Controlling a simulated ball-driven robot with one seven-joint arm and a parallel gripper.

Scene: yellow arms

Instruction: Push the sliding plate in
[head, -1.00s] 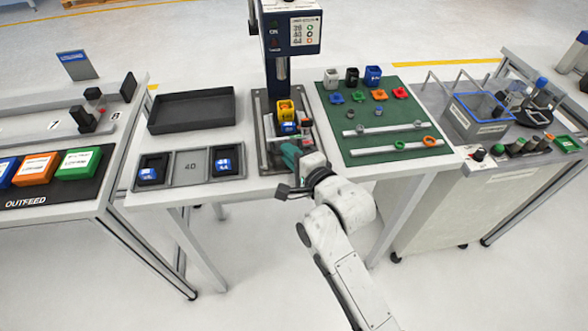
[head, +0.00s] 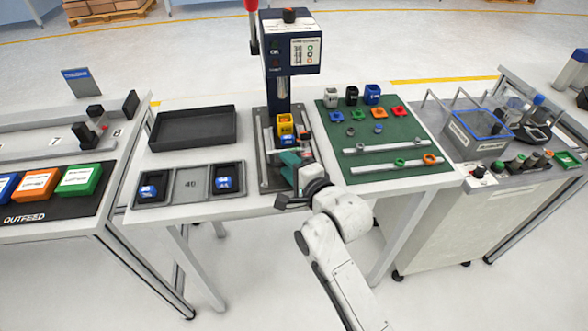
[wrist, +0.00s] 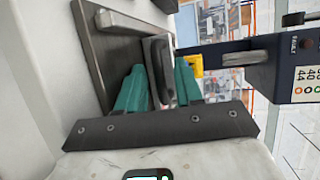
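The press (head: 290,55) is a dark blue column with a head, standing on a grey base plate (head: 262,175). At its front, a yellow block (head: 285,121) and a blue block (head: 287,140) sit under the head. My gripper (head: 290,158) reaches over the front of the base, and its teal fingers partly hide what lies beneath. The rest of the sliding plate is mostly hidden.
A black tray (head: 193,143) and a grey tray (head: 190,198) with blue blocks lie left of the press. A green mat (head: 350,140) with coloured parts and two rails lies to the right. The white table edge is in front.

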